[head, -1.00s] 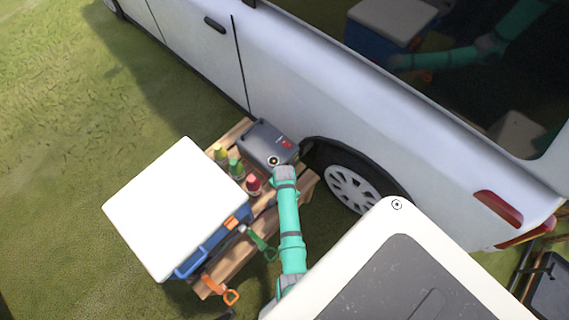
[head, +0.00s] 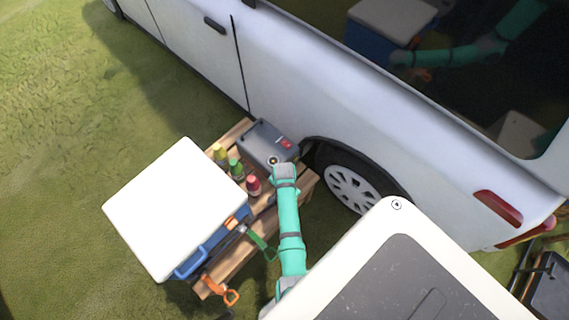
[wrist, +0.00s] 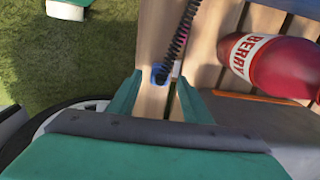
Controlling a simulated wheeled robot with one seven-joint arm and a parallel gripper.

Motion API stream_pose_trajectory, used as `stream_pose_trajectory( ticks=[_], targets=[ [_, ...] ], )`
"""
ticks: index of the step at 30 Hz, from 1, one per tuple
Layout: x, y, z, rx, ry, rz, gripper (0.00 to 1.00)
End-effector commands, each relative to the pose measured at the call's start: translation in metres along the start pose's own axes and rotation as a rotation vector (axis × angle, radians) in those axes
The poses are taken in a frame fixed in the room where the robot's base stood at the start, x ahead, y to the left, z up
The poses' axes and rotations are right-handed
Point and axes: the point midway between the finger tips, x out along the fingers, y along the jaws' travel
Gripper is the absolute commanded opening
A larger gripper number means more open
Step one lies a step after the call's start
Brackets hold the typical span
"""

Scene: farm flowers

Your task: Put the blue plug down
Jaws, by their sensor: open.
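The blue plug (wrist: 160,75) shows in the wrist view on a wooden slat, at the end of a black coiled cable (wrist: 181,38). My gripper (wrist: 157,92) is open, with one green finger on each side of the plug's near end. The plug shows just beyond the fingertips, and I see a gap between it and the fingers. In the head view, my arm hides the gripper, and I cannot make out the plug.
A wooden pallet table (head: 228,264) stands beside the white van (head: 300,80). It carries a grey box (head: 262,143), several bottles, a blue cooler with a white lid (head: 175,205) and hand tools.

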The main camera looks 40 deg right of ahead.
Motion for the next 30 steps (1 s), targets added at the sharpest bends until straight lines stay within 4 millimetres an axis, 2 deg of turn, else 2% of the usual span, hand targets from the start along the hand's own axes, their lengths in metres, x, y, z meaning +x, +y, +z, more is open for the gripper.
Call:
stream_pose_trajectory(
  ticks=[9, 15, 21, 30],
  targets=[
    [-0.066, 0.000, 0.000, 0.000, 0.002, -0.001, 0.45],
    [-0.094, 0.000, 0.000, 0.000, 0.001, -0.001, 0.45],
    [-0.104, 0.001, 0.000, 0.001, 0.000, 0.000, 0.45],
    [-0.105, 0.001, 0.000, 0.001, 0.000, 0.001, 0.45]
  ],
)
